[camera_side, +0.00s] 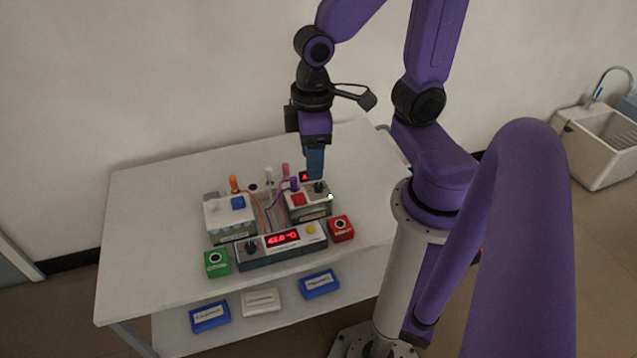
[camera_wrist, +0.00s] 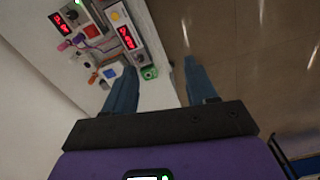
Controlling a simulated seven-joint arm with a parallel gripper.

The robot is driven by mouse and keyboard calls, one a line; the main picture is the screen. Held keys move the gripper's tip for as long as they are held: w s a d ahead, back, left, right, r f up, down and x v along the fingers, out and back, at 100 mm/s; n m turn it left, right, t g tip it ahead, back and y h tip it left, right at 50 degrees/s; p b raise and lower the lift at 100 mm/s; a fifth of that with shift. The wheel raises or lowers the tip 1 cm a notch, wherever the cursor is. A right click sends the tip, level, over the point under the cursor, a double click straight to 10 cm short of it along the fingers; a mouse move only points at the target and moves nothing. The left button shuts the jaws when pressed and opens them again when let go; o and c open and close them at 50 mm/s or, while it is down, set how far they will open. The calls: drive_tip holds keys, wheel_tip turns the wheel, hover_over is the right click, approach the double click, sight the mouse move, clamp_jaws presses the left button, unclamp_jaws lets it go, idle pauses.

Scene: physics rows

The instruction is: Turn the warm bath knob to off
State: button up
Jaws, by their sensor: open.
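The panel labels are too small to read, so I cannot tell for sure which knob is the warm bath knob. The front grey console (camera_side: 268,256) has a lit red display (camera_side: 283,237) and a black knob (camera_side: 251,246) at its left end. The right-hand box (camera_side: 309,212) has another black knob (camera_side: 319,187), a red button and a small red display. My gripper (camera_side: 315,176) is above and behind the right-hand box in the side view. In the wrist view its two blue fingers (camera_wrist: 160,85) are spread apart with nothing between them. The knobs' pointer positions are unreadable.
A white box with a blue button (camera_side: 238,202) stands at left. Orange, white and pink upright pieces with cables stand between the boxes. A green block (camera_side: 217,263) and a red block (camera_side: 341,228) flank the console. Blue and white trays lie on the lower shelf. The table's left side is clear.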

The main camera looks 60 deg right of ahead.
drive_tip(key=w+d+f+m, duration=0.4)
drive_tip(key=w+m, duration=0.2)
drive_tip(key=w, duration=0.1)
drive_tip(key=m, duration=1.9)
hover_over(318, 185)
wheel_tip(318, 185, down, 14)
wheel_tip(318, 185, down, 16)
drive_tip(key=shift+f, duration=0.25)
drive_tip(key=c, duration=1.1)
